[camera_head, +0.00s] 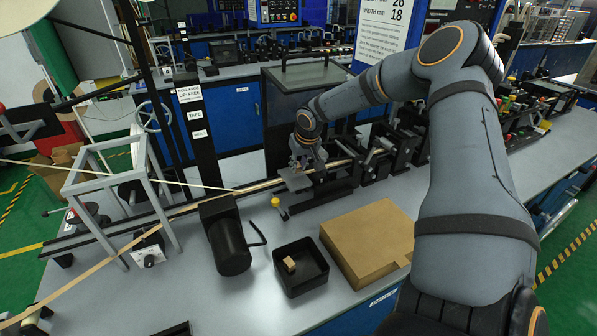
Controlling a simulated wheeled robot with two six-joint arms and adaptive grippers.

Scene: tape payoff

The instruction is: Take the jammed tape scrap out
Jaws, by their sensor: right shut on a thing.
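My right gripper (310,157) is low over the tape line at the middle of the picture, beside a small grey plate (296,182). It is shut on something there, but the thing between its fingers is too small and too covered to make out. The tan tape (180,210) runs from the lower left up to this spot. I cannot pick out a jammed tape scrap at the gripper. A black open tray (318,267) stands in front of the line with a small tan piece (290,264) in it. My left gripper is not in view.
A flat brown cardboard box (370,240) lies right of the tray. A black cylinder (230,246) stands left of it, near a yellow-knobbed lever (277,203). A grey frame (150,195) stands further left. Bare bench shows at the front, left of the tray.

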